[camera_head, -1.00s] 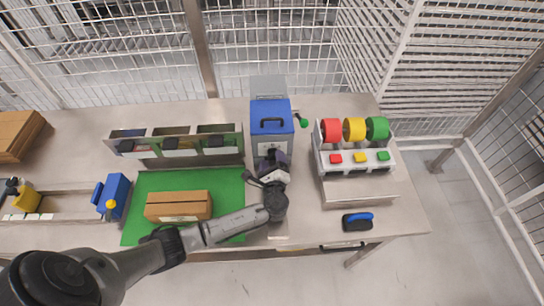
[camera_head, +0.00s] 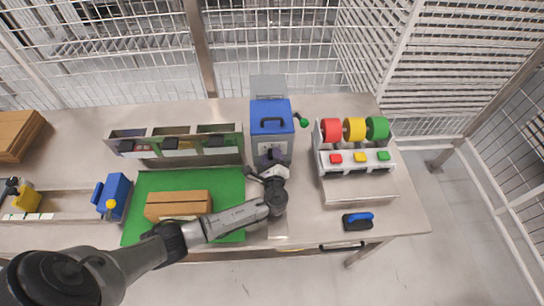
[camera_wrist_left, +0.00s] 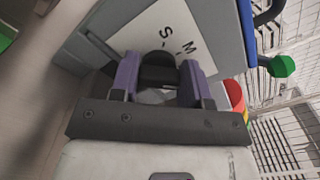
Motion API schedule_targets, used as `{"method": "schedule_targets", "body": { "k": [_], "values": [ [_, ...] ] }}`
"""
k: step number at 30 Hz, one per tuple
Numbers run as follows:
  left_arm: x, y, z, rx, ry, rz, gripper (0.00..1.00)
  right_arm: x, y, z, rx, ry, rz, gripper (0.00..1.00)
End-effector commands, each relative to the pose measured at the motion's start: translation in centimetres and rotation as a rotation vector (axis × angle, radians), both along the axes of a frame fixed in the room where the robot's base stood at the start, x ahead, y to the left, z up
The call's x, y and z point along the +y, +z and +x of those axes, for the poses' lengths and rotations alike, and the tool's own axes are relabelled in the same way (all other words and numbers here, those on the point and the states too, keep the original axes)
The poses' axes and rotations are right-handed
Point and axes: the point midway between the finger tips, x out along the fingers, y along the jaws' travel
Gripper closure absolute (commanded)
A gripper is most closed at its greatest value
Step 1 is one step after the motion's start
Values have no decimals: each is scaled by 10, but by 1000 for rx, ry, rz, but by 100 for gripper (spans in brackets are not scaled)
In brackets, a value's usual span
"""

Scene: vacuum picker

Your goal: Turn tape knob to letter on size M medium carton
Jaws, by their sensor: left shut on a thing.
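The tape machine (camera_head: 271,117) is a box with a blue lid, and its white front plate (camera_wrist_left: 190,30) bears the letters S and M in the left wrist view. A dark knob (camera_wrist_left: 158,72) sits on that plate. My left gripper (camera_wrist_left: 158,80) is shut on the knob, with one purple finger on each side; in the head view the gripper (camera_head: 271,160) is at the machine's front. The knob's pointer cannot be made out. A brown carton (camera_head: 178,204) lies on the green mat (camera_head: 228,190). My right gripper is not in view.
Red, yellow and green tape rolls (camera_head: 354,129) stand on a rack to the right, with coloured buttons below. A three-bin holder (camera_head: 176,145) is behind the mat. A blue-handled tool (camera_head: 358,221) lies front right. A green-knobbed lever (camera_head: 303,122) sticks out beside the machine.

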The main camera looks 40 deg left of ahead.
Motion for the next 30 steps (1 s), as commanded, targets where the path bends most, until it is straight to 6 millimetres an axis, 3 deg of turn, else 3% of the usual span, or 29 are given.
{"method": "schedule_targets", "body": {
  "k": [3,11,30],
  "values": [
    [0,0,0,0,0,0,81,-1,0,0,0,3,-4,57],
    [-1,-2,0,-27,0,-29,81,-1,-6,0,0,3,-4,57],
    [1,-7,-2,-371,2,-375,81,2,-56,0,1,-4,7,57]
  ]
}}
